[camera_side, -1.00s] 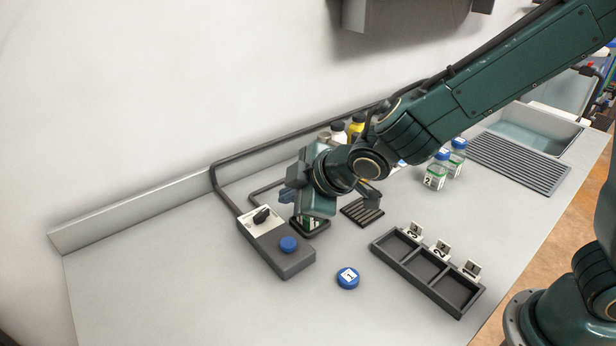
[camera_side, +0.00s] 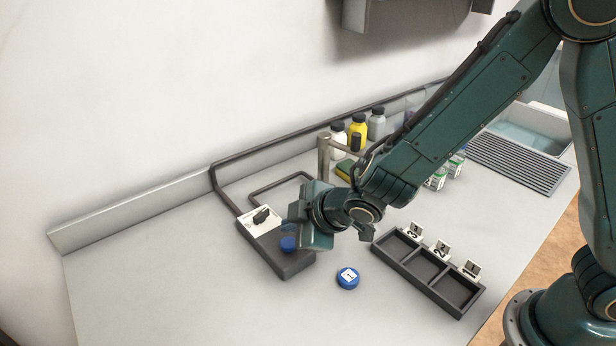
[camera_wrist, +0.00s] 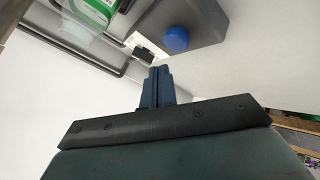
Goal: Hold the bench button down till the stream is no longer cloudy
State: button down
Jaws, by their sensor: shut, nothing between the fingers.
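The blue bench button (camera_side: 288,244) sits on a dark grey control box (camera_side: 287,265), which also has a white panel with a black knob. The button also shows in the wrist view (camera_wrist: 175,40). My gripper (camera_side: 289,228) is shut and empty, just above and behind the button in the side view. In the wrist view its blue fingertips (camera_wrist: 157,70) are together, with a gap in the picture between them and the button. A jar with a green label (camera_wrist: 92,12) is cut off at the wrist view's top. The stream is not visible; my arm hides the tap's outlet side.
A blue cap marked 1 (camera_side: 348,278) lies in front of the box. A three-compartment tray (camera_side: 405,267) with number tags stands to the right. Bottles (camera_side: 358,130) stand at the back, near a metal tap post (camera_side: 324,158). The bench's front left is clear.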

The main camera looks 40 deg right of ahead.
aim_at(283, 239)
jog(key=shift+f, duration=0.7)
jog(key=shift+f, duration=1)
dwell(2.8)
jog(key=shift+r, duration=0.2)
dwell(2.0)
jog(key=shift+r, duration=0.8)
jog(key=shift+r, duration=0.15)
